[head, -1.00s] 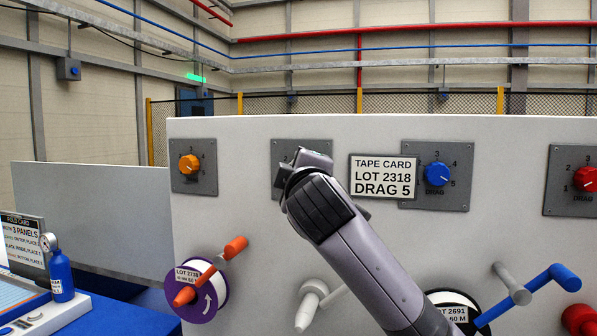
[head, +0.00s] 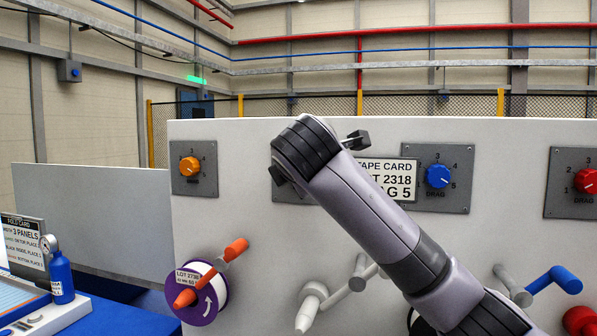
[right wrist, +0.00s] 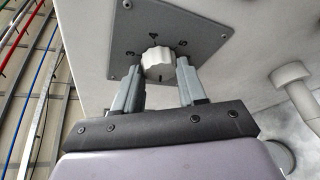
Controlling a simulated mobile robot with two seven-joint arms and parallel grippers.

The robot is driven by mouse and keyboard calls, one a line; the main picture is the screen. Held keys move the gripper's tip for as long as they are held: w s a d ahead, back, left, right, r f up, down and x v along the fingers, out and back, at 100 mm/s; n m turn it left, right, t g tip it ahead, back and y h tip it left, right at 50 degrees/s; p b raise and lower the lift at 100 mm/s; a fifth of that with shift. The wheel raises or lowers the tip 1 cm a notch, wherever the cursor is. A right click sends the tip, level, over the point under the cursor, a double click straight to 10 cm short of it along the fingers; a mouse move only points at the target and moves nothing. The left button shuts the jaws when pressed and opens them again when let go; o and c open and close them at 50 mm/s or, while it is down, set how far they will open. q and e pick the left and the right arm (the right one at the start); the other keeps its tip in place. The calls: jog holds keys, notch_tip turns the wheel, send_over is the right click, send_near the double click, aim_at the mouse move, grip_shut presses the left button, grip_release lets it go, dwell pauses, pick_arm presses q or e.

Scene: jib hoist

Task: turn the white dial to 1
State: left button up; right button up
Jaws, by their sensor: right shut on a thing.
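The white dial (right wrist: 155,60) sits on a grey square plate in the right wrist view, with the numerals 3, 4 and 5 showing around its far side. A small dark mark shows on the dial's near edge; the numerals on that side are hidden. My right gripper (right wrist: 160,75) is shut on the dial, one finger on each side. In the head view my right arm covers the dial and most of its grey plate (head: 281,187). My left gripper is not in view.
An orange dial (head: 190,166), a blue dial (head: 438,176) and a red dial (head: 587,181) sit on the same light panel (head: 250,140). A tape card (head: 395,180) reading DRAG 5 is partly behind my arm. Cranks and a purple reel (head: 208,307) stick out below.

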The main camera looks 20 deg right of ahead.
jog(key=shift+n+g, duration=0.3)
jog(key=shift+n, duration=0.3)
jog(key=o, duration=1.1)
jog(key=shift+c, duration=0.2)
jog(key=b+v, duration=0.2)
jog(key=v, duration=0.5)
jog(key=shift+a, duration=0.15)
